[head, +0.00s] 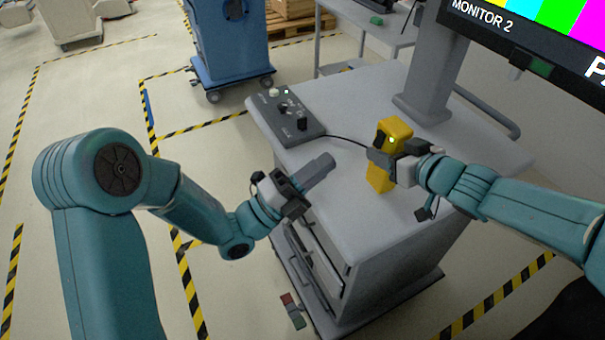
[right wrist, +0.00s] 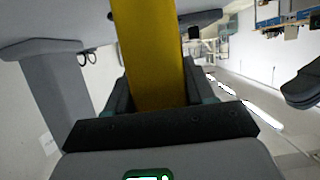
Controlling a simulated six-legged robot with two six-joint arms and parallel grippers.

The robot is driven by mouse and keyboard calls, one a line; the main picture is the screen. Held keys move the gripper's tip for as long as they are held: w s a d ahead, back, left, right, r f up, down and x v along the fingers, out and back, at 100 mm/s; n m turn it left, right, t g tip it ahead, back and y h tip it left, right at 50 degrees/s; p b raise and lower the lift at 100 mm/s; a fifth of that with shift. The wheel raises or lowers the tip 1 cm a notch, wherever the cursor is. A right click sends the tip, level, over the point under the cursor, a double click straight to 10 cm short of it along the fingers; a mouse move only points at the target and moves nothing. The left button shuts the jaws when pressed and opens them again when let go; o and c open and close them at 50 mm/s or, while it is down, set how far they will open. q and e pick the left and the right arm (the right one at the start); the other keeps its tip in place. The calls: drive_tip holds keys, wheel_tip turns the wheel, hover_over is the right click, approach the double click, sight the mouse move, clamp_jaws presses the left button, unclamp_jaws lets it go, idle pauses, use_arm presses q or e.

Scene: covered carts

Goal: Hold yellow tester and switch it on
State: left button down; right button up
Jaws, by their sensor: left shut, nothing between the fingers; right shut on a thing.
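The yellow tester (head: 396,128) is upright over the right part of the grey cart top; I cannot tell whether its base touches the top. A small pale-green light glows on its side, beside a dark patch. My right gripper (head: 380,158) is shut around its middle. In the right wrist view the tester (right wrist: 150,55) is a yellow block between the fingers. My left gripper (head: 326,162) is shut and empty, to the left of the tester and apart from it, over the cart's near left edge.
The grey cart (head: 345,215) carries a dark control box (head: 285,115) with knobs at its back left, and a cable runs from it toward the tester. A monitor (head: 550,35) on a grey column stands behind. A blue cart (head: 232,45) is beyond.

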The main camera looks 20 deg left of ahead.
drive_tip(key=shift+f, duration=0.15)
use_arm(q)
drive_tip(key=s+a, duration=0.2)
drive_tip(key=shift+s+a+f, duration=0.35)
drive_tip(key=shift+s+a, duration=0.05)
use_arm(e)
drive_tip(key=o, duration=1.4)
